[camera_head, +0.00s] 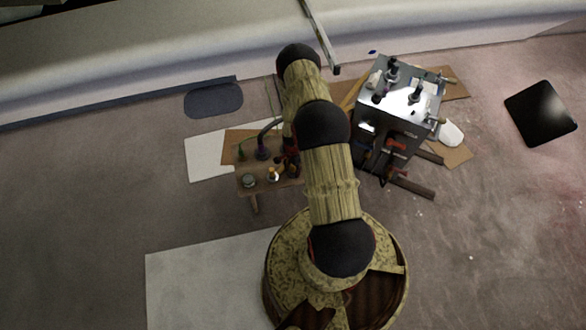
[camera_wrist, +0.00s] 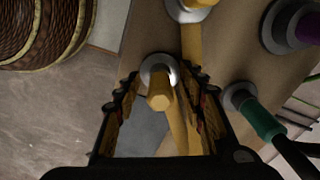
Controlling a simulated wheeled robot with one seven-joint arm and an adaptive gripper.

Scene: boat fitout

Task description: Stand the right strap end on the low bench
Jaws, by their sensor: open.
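The low bench (camera_head: 243,170) is a small brown wooden bench left of my arm; its top fills much of the wrist view (camera_wrist: 235,55). In the wrist view a yellow strap end (camera_wrist: 160,101) with a round metal collar lies between my fingers. A yellow strap (camera_wrist: 191,45) runs beside it, and a second round metal fitting (camera_wrist: 190,8) shows at the top edge. I cannot tell which fitting is the right strap end, or whether the near one stands on the bench. My gripper (camera_wrist: 163,80) is open around the near strap end, with no clear contact. In the head view my arm hides part of the bench.
A green-ended fitting (camera_wrist: 262,122) and a purple one (camera_wrist: 305,28) on grey discs are close to my right finger. A metal cabinet (camera_head: 400,95) with tools on top stands right of my arm. A black panel (camera_head: 540,113) is on the floor; the right floor is mostly clear.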

